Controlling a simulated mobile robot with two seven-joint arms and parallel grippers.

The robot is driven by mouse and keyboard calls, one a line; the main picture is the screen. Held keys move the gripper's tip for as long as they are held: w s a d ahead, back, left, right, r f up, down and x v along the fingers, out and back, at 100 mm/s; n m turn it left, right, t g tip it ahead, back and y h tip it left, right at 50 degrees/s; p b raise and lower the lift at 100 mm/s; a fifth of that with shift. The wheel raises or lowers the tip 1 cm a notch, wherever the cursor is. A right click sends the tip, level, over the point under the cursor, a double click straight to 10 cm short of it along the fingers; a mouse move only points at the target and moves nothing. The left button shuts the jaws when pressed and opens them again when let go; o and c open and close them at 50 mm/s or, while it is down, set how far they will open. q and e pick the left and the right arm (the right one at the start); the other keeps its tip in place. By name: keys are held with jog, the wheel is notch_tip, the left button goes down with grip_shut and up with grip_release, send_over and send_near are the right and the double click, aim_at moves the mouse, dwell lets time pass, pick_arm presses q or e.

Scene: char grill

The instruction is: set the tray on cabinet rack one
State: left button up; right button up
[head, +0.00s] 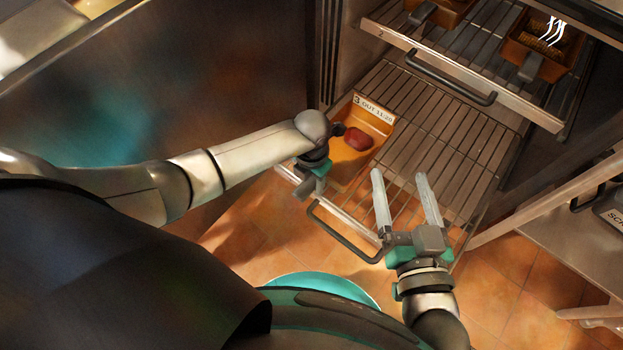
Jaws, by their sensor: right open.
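An orange tray (352,160) with a dark red lump of food (357,139) in it sits on or just over the left side of the lower pulled-out wire rack (440,140). A label reading "3 OUT 11:20" (373,107) shows at its far end. My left gripper (314,180) is at the tray's near left edge; its fingertips and any grip are unclear. My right gripper (400,175) is open and empty, its fingers over the front of the lower rack, right of the tray.
An upper rack (462,87) marked "2" is also pulled out and holds orange trays, one at right (540,48) steaming. The lower rack's front handle (345,232) sticks out. The lower rack is bare right of the tray. A metal side table (570,225) stands at right.

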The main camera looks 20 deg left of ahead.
pick_arm(q)
jog(key=o, duration=0.4)
jog(key=shift+r, duration=0.15)
